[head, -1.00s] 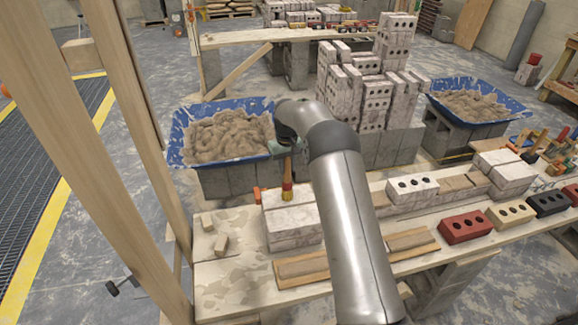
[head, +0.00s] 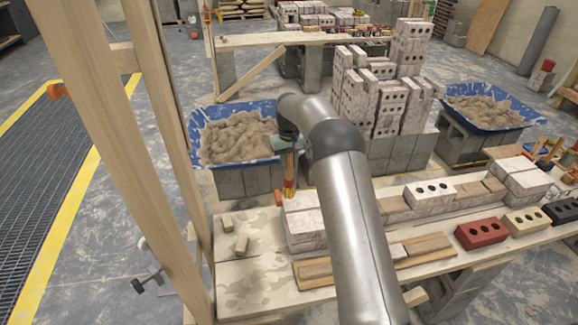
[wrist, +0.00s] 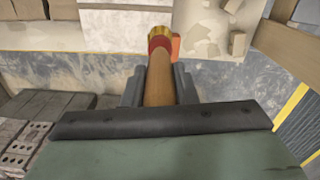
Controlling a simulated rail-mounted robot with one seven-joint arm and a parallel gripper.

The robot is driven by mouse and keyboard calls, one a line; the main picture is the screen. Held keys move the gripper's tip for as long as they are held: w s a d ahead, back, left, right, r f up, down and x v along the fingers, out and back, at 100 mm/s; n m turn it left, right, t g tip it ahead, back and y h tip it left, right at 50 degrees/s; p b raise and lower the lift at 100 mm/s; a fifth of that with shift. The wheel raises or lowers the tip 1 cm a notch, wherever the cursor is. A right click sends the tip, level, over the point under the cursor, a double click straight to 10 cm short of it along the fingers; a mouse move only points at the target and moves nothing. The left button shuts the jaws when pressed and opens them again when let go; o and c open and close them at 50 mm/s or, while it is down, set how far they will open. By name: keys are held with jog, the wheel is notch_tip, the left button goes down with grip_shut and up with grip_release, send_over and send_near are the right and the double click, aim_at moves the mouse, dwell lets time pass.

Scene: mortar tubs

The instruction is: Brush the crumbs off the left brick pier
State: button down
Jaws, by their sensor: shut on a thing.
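My gripper (head: 289,146) is shut on the handle of a brush (head: 290,178) with a red and gold collar. In the wrist view the brush's wooden handle (wrist: 158,85) runs up between the fingers. The brush hangs head down at the back left of the left brick pier (head: 304,226), a low stack of pale bricks. Whether the bristles touch the pier's top I cannot tell. The pier also shows near the top of the wrist view (wrist: 112,27). I cannot make out crumbs on it. My arm hides part of the pier's right side.
Wooden boards (head: 427,246) lie in front of the pier. Red (head: 481,234), cream and black bricks line the front edge. A blue mortar tub (head: 270,109) stands behind. Timber posts (head: 110,140) rise at left.

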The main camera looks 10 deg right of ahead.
jog(key=shift+r+p, duration=0.8)
jog(key=shift+r, duration=1.05)
jog(key=c, duration=1.9)
grip_release()
jog(key=shift+c, duration=0.2)
grip_shut()
jog(key=shift+s+f, duration=0.1)
